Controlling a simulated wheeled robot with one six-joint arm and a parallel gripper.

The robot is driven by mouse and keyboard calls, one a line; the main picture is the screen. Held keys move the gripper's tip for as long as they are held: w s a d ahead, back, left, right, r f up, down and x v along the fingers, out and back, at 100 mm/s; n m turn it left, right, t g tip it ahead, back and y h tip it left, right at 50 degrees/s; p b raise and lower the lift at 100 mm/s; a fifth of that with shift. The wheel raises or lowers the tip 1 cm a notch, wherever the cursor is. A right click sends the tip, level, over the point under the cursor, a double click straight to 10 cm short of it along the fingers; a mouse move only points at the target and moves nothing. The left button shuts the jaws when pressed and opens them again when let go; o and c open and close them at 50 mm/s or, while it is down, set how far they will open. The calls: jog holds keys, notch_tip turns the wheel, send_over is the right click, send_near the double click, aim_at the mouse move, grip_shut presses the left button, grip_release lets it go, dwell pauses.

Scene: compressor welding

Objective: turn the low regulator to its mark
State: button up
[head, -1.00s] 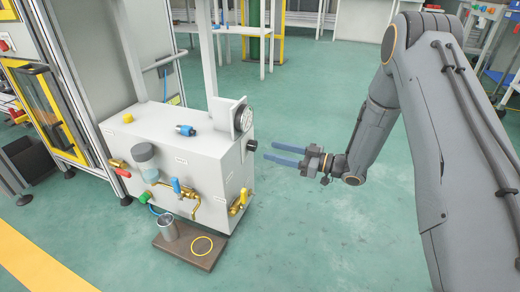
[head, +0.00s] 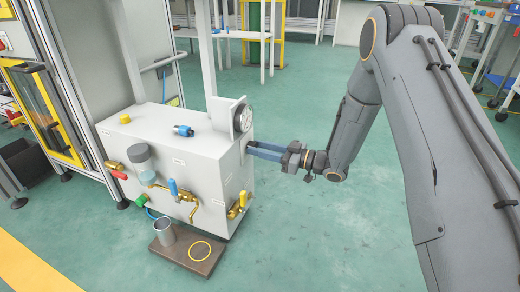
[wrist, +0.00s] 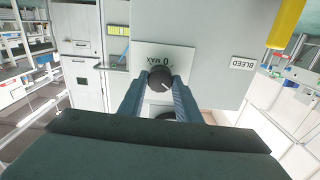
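The low regulator is a round black knob (wrist: 159,76) on a pale plate (wrist: 180,58) with upside-down "0" and "MAX" lettering, in the wrist view. A short pale pointer line on the knob points to the lower right. The target mark is too small to tell. My gripper (wrist: 160,86) has one blue finger on each side of the knob, and the fingers look closed against it. In the head view my gripper (head: 250,150) reaches the right end of the white cabinet (head: 170,140), and its fingers hide most of the knob there.
A round gauge (head: 241,118) stands on the cabinet top just above the fingers. A brass valve (head: 237,206) sticks out below. A "BLEED" label (wrist: 243,63) and a yellow part (wrist: 286,24) lie right in the wrist view.

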jog(key=shift+n+p, duration=0.4)
jog(key=shift+p, duration=0.05)
jog(key=shift+c, duration=0.4)
jog(key=shift+s+n+p, duration=0.1)
jog(key=shift+n+p, duration=5.25)
jog(key=shift+n, duration=2.25)
jog(key=shift+f, duration=0.1)
jog(key=o, duration=1.1)
jog(key=shift+c, duration=0.2)
jog(key=p+v, duration=0.2)
jog(key=v, duration=0.5)
jog(key=shift+d, duration=0.4)
